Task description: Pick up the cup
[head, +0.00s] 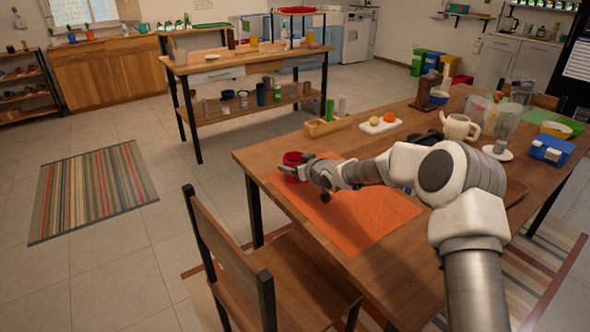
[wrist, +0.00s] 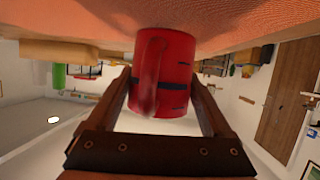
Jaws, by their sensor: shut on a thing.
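A red cup (head: 292,159) is at the far left end of the orange placemat (head: 362,222) on the wooden table, in the head view. My gripper (head: 302,172) reaches it from the right and partly hides it. In the wrist view the red cup (wrist: 166,72) sits between the two fingers of my gripper (wrist: 165,88), with its handle facing the camera. The fingers are shut on the cup's sides. The wrist picture is upside down, with the orange mat along its top. I cannot tell whether the cup touches the mat.
A wooden tray (head: 328,127) with bottles and a white board (head: 380,125) with fruit stand behind the cup. A white teapot (head: 459,128), pitchers and a blue box (head: 551,149) are at the right. A chair (head: 270,290) stands at the table's near left side.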

